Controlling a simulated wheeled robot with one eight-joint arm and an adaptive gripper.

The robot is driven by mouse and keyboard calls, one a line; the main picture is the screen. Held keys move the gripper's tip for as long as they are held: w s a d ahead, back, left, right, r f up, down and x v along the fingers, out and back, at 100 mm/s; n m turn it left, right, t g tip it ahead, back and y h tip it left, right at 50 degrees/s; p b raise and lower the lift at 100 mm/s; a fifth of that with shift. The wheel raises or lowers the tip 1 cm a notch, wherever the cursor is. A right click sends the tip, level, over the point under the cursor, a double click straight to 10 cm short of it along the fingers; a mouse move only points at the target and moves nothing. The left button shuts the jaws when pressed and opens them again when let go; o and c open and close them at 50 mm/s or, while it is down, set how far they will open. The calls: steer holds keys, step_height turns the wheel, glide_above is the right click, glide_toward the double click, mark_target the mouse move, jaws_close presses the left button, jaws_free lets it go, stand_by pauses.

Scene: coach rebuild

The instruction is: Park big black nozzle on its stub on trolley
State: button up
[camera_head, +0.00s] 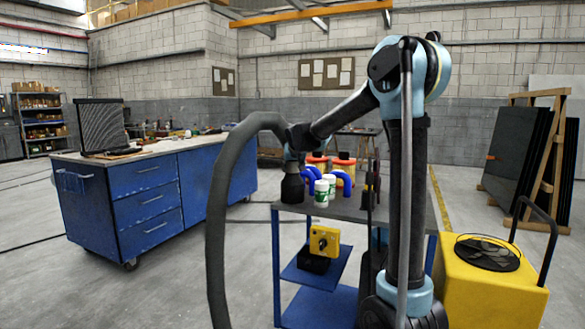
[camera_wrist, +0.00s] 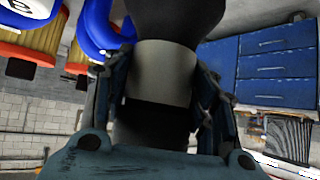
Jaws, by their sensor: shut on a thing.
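The big black nozzle (camera_head: 292,188) hangs upright, wide end down, at the left end of the trolley (camera_head: 388,213). Whether its lower end touches the dark top cannot be told. My gripper (camera_head: 292,157) is shut around its upper part. In the wrist view my gripper (camera_wrist: 165,78) has one finger on each side of the nozzle's pale grey collar (camera_wrist: 164,72), and the black nozzle body (camera_wrist: 178,20) widens beyond it. A thick grey hose (camera_head: 218,215) arches from near my gripper down to the left. I cannot make out the stub.
Right beside the nozzle stand white-and-green tubs (camera_head: 321,193) and blue bent pipes (camera_head: 345,184), with red-and-yellow containers (camera_head: 344,165) behind. A yellow device (camera_head: 324,240) sits on a lower shelf. A blue workbench (camera_head: 150,195) stands left, a yellow cart (camera_head: 485,290) right.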

steer(key=shift+f, duration=0.25)
steer(key=o, duration=1.4)
steer(key=o, duration=0.4)
steer(key=shift+s, duration=0.15)
steer(key=shift+v, duration=3.9)
steer(key=shift+s+r, duration=0.1)
